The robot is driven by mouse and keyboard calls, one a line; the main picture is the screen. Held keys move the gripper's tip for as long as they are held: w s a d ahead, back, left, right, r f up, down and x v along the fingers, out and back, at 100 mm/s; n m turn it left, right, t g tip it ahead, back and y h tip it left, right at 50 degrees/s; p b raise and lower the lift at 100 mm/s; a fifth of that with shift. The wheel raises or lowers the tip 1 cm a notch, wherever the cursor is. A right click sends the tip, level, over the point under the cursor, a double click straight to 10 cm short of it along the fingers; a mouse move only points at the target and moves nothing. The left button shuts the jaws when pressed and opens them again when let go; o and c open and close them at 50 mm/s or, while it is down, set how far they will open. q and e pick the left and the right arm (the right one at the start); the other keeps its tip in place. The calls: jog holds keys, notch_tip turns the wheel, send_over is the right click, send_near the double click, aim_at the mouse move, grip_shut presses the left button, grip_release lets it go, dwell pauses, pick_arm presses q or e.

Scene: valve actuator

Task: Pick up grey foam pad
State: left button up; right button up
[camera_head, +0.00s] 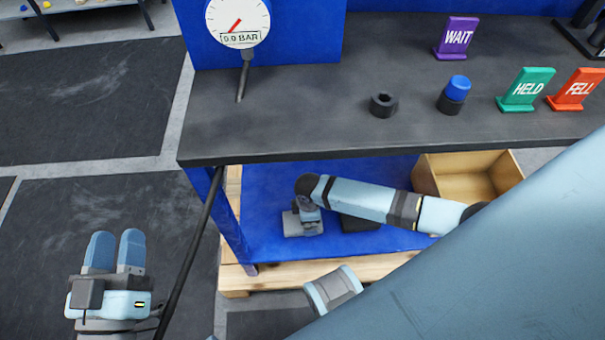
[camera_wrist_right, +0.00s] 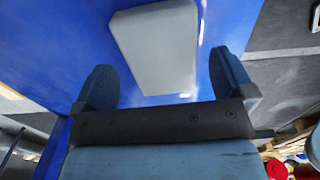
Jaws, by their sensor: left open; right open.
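The grey foam pad (camera_wrist_right: 155,45) is a pale grey block on a blue surface in the right wrist view. It lies ahead of my right gripper (camera_wrist_right: 160,70), between the lines of its two open fingers, which hold nothing. In the head view my right arm reaches under the workbench to the blue lower shelf (camera_head: 272,205). A grey shape shows by its hand there, and the hand hides part of it. My left gripper (camera_head: 115,250) is open and empty, off to the left over the floor.
The dark workbench top (camera_head: 300,125) overhangs the shelf. On it are a black nut (camera_head: 383,105), a blue-capped cylinder (camera_head: 454,95) and WAIT, HELD and FELL signs. An open wooden box (camera_head: 470,170) stands on the shelf's right. A dark rod (camera_head: 190,265) slants down at left.

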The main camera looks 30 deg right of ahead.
notch_tip(320, 180, down, 4)
jog(key=shift+r+b, duration=0.1)
jog(key=shift+b, duration=0.7)
jog(key=c, duration=0.7)
jog(key=shift+r, duration=0.1)
